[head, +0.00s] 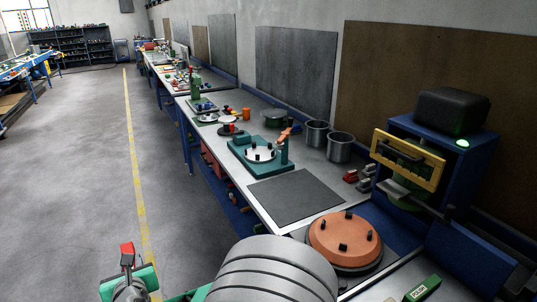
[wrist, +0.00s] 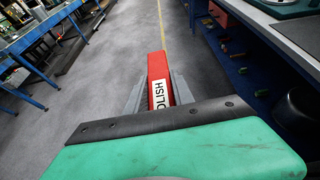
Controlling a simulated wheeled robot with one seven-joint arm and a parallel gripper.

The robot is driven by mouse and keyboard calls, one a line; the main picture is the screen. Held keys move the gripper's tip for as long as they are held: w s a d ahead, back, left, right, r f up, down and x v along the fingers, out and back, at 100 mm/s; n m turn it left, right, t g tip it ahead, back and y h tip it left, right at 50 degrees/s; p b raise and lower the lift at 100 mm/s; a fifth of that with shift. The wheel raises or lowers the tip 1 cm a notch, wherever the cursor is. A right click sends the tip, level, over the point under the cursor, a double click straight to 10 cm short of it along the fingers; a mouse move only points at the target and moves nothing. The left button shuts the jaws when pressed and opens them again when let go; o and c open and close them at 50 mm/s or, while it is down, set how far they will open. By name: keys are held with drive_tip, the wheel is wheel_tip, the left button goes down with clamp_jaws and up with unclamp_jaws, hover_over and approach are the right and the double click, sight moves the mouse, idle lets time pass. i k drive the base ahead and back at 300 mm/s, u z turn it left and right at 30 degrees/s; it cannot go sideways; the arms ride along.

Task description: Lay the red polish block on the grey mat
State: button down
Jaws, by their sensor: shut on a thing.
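The red polish block (head: 127,249) is held upright between the fingers of my gripper (head: 128,264), at the lower left of the head view. In the wrist view the block (wrist: 157,67) has a white label reading "OLISH", and my gripper's fingers (wrist: 155,92) close on both its sides. The gripper and block are out over the floor, left of the bench. The grey mat (head: 296,197) lies flat and bare on the bench top, right of the gripper and apart from it. Part of what looks like the mat (wrist: 300,36) shows at the wrist view's right edge.
Beyond the mat stands a teal fixture (head: 264,172) with a round pale part. An orange-brown disc (head: 344,240) lies in front of the mat. Two metal pots (head: 340,147) stand behind it. A green block (head: 421,290) lies at the lower right. The aisle floor is clear.

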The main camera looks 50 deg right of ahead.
sight(294, 203)
drive_tip(key=i, duration=0.6)
drive_tip(key=z, duration=2.65)
drive_tip(key=i, duration=0.5)
drive_tip(key=u, duration=0.05)
drive_tip(key=k, duration=0.4)
drive_tip(key=u, duration=1.5)
drive_tip(key=i, duration=0.7)
drive_tip(key=u, duration=0.65)
